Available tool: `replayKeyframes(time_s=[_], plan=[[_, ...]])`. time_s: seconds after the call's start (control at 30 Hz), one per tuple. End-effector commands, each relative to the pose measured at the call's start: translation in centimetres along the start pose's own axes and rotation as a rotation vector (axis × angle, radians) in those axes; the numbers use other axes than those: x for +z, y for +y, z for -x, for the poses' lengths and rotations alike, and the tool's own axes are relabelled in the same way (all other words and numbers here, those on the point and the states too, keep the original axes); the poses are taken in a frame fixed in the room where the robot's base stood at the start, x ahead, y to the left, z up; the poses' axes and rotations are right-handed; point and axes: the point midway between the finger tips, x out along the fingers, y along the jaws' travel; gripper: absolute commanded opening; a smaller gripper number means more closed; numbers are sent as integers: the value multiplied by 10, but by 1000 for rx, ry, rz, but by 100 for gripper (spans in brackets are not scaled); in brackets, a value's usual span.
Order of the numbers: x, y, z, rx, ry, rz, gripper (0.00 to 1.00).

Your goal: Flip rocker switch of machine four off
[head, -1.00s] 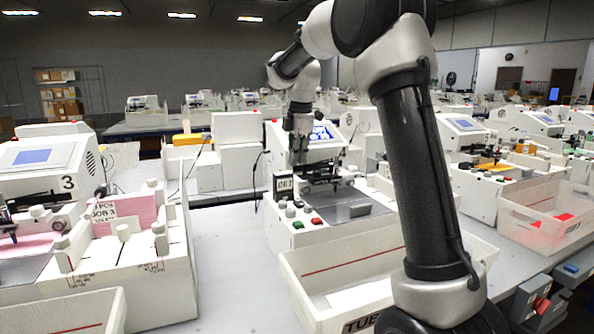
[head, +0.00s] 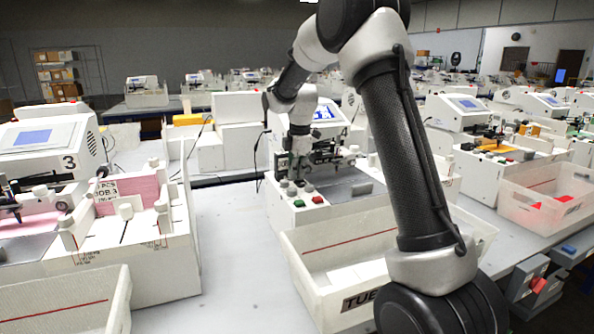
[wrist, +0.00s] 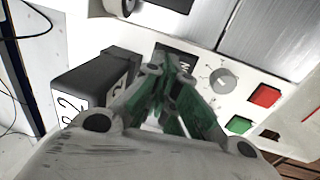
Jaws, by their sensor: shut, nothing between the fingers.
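Machine four (head: 312,115) stands at the centre of the head view, a white unit with a lit screen and a control panel at its front. My gripper (head: 298,172) points down, low over the left part of that panel. In the wrist view my gripper (wrist: 170,68) is shut and empty, its fingertips over a black piece with pale lettering (wrist: 185,60). The fingers hide much of this piece. I cannot tell whether it is the rocker switch, which way any rocker is tipped, or whether the tips touch.
Right of the fingertips are a grey knob (wrist: 222,80), a red button (wrist: 264,95) and a green button (wrist: 238,125). A white bin (head: 300,255) stands before the machine. Bare table lies to its left.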

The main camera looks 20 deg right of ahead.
Motion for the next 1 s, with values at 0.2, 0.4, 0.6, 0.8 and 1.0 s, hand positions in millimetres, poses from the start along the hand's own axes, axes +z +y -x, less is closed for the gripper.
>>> replayKeyframes(time_s=[0.2, 0.4, 0.6, 0.8, 1.0], plan=[[0, 2, -6, -2, 0, 0, 0], [0, 2, -7, -1, 0, 0, 0], [0, -1, -6, -2, 0, 0, 0], [0, -10, -3, -3, 0, 0, 0], [0, -13, -2, -1, 0, 0, 0]])
